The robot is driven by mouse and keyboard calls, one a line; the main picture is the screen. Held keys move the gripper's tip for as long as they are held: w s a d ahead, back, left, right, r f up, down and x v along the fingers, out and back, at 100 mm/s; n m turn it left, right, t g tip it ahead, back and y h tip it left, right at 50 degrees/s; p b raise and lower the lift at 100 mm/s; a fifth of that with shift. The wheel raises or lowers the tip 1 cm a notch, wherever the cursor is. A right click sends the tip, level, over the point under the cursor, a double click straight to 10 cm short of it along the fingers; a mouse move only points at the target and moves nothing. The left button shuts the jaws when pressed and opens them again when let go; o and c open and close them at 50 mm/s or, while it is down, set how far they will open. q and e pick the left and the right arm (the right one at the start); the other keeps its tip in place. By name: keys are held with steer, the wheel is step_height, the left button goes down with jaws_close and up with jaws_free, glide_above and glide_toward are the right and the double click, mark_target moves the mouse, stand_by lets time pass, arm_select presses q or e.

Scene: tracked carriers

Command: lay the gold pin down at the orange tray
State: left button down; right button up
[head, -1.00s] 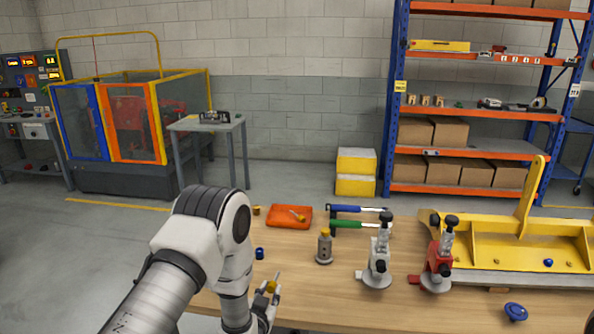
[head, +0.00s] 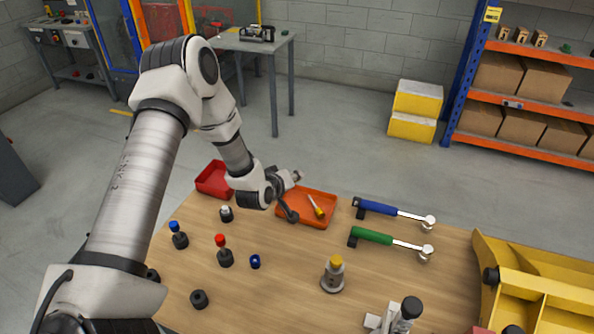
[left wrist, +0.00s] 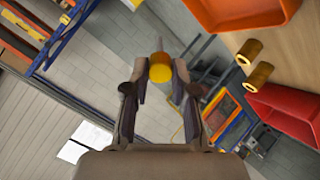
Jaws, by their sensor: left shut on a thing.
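My left gripper (head: 295,196) is at the left side of the orange tray (head: 328,214) in the head view. In the left wrist view its fingers are shut on a gold pin (left wrist: 160,70), a gold head with a thin grey shaft pointing away from the gripper. The held pin cannot be made out in the head view. A similar yellow-handled piece with a pale shaft (head: 317,207) lies in the orange tray. The tray's edge also shows at the top of the left wrist view (left wrist: 240,12), apart from the held pin.
A red bin (head: 211,181) stands left of the tray. Blue (head: 376,206) and green (head: 371,235) handled tools lie right of it. Two gold cylinders (left wrist: 249,52) show in the left wrist view.

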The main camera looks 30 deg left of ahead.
arm_select(q)
steer(key=f+b, duration=0.2)
steer(key=f, duration=0.1)
steer(key=f+b, duration=0.2)
steer(key=b, duration=0.1)
steer(key=f+b, duration=0.3)
steer(key=shift+s+a+f, duration=0.1)
steer(key=shift+s+f, duration=0.15)
steer(key=shift+f, duration=0.1)
steer(key=c, duration=0.9)
jaws_free()
steer(key=shift+o, duration=0.2)
steer(key=shift+s, duration=0.1)
